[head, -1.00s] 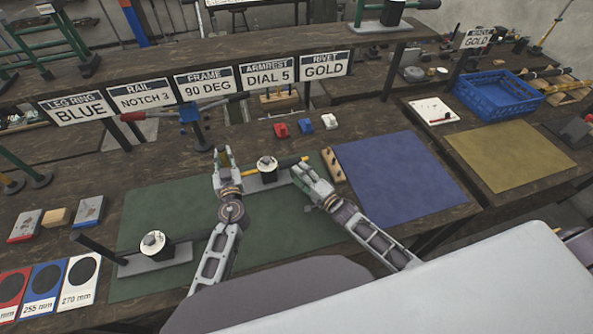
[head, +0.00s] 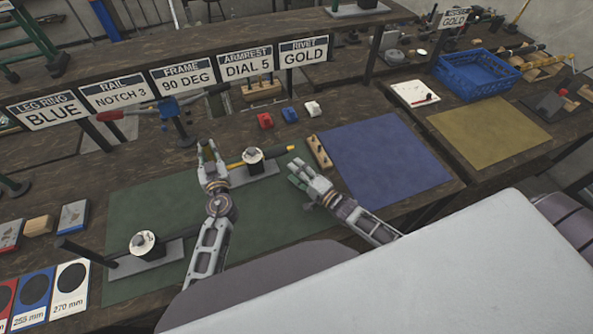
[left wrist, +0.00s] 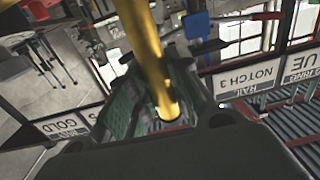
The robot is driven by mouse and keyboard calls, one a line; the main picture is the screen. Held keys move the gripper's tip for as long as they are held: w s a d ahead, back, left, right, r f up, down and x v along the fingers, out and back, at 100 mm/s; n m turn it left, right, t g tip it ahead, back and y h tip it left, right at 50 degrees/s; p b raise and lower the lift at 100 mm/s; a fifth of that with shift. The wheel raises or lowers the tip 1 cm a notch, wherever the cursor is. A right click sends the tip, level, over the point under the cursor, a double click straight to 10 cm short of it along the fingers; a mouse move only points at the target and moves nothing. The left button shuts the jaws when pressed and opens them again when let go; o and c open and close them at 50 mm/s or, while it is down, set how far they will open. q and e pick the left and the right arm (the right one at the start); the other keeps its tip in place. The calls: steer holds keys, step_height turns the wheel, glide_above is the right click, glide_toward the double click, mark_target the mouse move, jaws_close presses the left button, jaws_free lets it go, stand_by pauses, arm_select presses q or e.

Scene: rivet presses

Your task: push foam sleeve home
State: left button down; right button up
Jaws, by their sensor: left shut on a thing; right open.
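My left gripper (head: 206,152) is shut on a yellow tube, which runs between its fingers in the left wrist view (left wrist: 148,55). In the head view it stands over the green mat (head: 150,205), just left of a press with a black body and white top (head: 252,157). My right gripper (head: 296,174) is open and empty, apart from the bar end and nearer to me. I cannot tell which part is the foam sleeve.
A blue mat (head: 385,165) lies to the right, with a wooden block with holes (head: 319,152) at its left edge. A row of signs stands along the back shelf. The blue mat is clear.

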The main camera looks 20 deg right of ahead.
stand_by(0.3)
arm_select(q)
steer(key=c, duration=1.2)
jaws_free()
steer(key=shift+c, duration=0.2)
steer(key=shift+s, duration=0.1)
steer(key=shift+s+f, duration=0.1)
steer(key=shift+s, duration=0.2)
steer(key=s, duration=1.1)
steer(key=shift+d, duration=0.2)
steer(key=shift+s, duration=0.15)
